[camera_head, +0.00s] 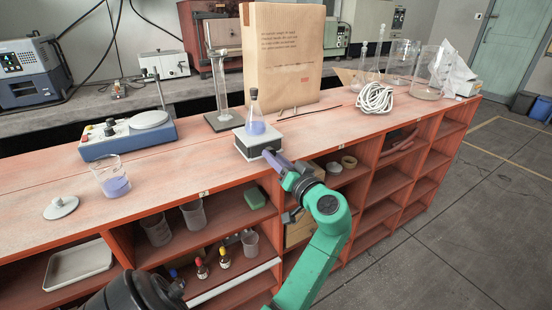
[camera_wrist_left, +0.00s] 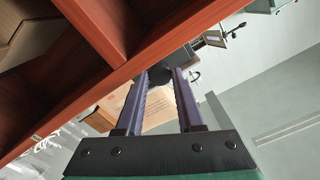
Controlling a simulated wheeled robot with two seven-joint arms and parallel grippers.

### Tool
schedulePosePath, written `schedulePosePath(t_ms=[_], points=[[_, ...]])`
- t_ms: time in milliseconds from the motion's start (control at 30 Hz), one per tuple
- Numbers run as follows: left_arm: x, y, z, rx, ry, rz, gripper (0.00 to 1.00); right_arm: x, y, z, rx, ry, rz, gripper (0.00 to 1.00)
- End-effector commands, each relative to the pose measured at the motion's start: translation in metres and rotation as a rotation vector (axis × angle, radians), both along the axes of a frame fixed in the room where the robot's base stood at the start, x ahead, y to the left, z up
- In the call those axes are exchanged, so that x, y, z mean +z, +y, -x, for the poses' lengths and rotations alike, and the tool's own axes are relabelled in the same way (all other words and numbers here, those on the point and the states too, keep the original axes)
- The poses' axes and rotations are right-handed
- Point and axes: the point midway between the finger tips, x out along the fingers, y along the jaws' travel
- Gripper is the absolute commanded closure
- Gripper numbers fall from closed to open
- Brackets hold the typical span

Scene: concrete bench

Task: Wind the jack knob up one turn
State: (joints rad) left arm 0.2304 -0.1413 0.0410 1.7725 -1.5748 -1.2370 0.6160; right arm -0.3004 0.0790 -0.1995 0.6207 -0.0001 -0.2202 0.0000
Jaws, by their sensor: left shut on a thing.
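The lab jack (camera_head: 258,142), a squat light-topped block, stands near the front edge of the red bench. A conical flask with purple liquid (camera_head: 255,126) stands upright on it. The black jack knob (camera_wrist_left: 160,75) shows between the tips of my left gripper's two purple fingers in the left wrist view. My left gripper (camera_head: 272,156) reaches up to the jack's front side from below right and is shut on the knob; in the head view the fingers partly hide the knob. My right gripper is not in view.
A beaker with purple liquid (camera_head: 113,178), a blue stirrer device (camera_head: 128,135) and a round lid (camera_head: 61,207) stand left of the jack. A cylinder (camera_head: 221,90) and paper bag (camera_head: 283,55) stand behind it. Open shelves (camera_head: 390,182) lie below the bench edge.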

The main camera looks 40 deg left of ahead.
Motion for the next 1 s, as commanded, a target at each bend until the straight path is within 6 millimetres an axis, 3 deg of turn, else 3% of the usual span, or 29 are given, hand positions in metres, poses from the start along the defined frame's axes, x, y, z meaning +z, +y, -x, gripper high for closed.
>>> schedulePosePath(t_ms=[233, 267, 333, 700, 1000], points=[[0.0002, 0.0007, 0.0002, 0.001, 0.007, -0.002, 1.0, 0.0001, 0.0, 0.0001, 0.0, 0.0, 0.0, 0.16], [0.0002, 0.0006, 0.0002, 0.001, 0.007, -0.002, 0.59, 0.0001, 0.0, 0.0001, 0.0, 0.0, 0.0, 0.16], [0.0002, 0.0006, 0.0002, 0.001, 0.006, -0.002, 0.33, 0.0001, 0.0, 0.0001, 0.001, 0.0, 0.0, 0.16], [-0.001, 0.0003, -0.0001, 0.0, -0.018, 0.007, 0.33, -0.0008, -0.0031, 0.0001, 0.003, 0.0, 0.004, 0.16], [0.0011, 0.0003, 0.0, 0.0, -0.387, 0.118, 0.33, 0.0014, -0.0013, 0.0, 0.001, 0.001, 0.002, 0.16]])
